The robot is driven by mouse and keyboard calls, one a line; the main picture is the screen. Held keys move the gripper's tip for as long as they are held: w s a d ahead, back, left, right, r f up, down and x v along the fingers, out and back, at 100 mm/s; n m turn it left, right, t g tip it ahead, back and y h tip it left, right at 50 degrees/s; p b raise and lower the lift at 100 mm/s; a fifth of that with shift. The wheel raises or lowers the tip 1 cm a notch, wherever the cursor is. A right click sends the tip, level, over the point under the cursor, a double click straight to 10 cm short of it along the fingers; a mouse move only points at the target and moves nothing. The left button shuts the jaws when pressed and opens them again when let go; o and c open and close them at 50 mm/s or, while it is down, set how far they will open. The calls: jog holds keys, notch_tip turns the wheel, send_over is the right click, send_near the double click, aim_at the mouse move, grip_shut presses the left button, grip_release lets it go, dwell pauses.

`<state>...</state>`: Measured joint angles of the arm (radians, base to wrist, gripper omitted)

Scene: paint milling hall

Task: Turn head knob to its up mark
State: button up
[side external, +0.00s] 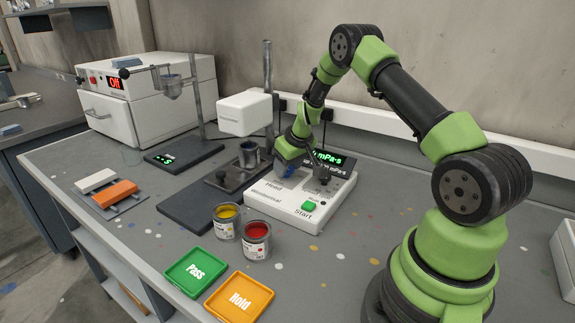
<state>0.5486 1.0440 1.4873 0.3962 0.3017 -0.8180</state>
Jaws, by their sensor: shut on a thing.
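The white control box (290,212) stands on the bench with a green Start button (309,206) and small printed labels on its sloping top. A green display (334,158) at the back of the box is partly covered by my arm.
A white measuring head (245,113) on a post stands behind, with a metal cup (249,154) below. Yellow (226,212) and red (257,231) paint cans stand near the box's front left. Pass (196,272) and Hold (240,299) trays lie in front.

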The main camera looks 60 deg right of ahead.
jog(key=n+y, duration=0.1)
jog(key=n, duration=0.3)
jog(key=n+y, duration=0.1)
jog(key=n, duration=0.1)
jog(key=shift+d+y, duration=0.25)
jog(key=shift+y, duration=0.05)
jog(key=n+y, duration=0.1)
jog(key=n, duration=0.1)
jog(key=n+g, duration=0.1)
jog(key=n, duration=0.2)
jog(key=shift+d+n+y, duration=0.1)
jog(key=shift+n+y, duration=0.2)
jog(key=shift+y, duration=0.1)
jog(key=o, duration=0.9)
jog(key=v, duration=1)
jog(key=shift+w, duration=0.2)
